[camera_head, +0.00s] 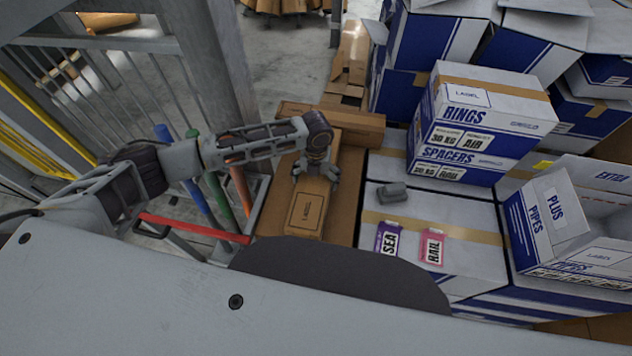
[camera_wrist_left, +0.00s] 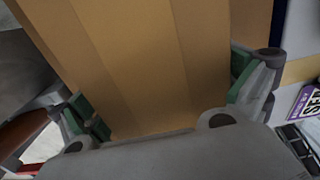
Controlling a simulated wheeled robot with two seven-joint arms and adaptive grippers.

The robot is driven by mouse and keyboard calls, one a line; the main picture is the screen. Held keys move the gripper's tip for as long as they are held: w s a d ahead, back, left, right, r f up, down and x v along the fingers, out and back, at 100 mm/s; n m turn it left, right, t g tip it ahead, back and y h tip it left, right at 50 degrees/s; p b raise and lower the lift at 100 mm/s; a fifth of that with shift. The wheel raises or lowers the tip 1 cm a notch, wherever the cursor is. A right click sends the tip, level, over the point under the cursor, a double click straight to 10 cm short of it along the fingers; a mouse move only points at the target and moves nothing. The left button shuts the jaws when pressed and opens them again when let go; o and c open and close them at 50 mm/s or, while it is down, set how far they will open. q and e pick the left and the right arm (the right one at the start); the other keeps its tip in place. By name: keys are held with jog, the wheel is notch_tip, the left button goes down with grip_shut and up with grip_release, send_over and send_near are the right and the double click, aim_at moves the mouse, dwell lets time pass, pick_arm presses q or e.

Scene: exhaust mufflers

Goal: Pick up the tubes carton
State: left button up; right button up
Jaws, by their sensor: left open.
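A small brown carton (camera_head: 308,208) with a printed label lies on a larger brown box; I cannot read a name on it in the head view. My left gripper (camera_head: 316,174) is over its far end, with the fingers spread. In the left wrist view the brown carton (camera_wrist_left: 150,75) fills the middle, and the green-padded fingers of my left gripper (camera_wrist_left: 168,98) stand open on either side of it. I cannot tell whether the pads touch it. My right gripper is not in view.
A larger brown box (camera_head: 348,195) lies beneath the carton. White-blue boxes stand right, including rings and spacers boxes (camera_head: 475,125) and an open pipes box (camera_head: 570,225). Purple (camera_head: 388,240) and pink (camera_head: 432,247) packets lie nearby. A grey post (camera_head: 215,80) and coloured tubes (camera_head: 215,195) stand left.

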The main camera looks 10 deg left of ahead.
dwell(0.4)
pick_arm(q)
jog(key=c, duration=1.4)
jog(key=shift+w+r, duration=0.1)
jog(key=shift+r, duration=0.05)
jog(key=shift+c, duration=0.2)
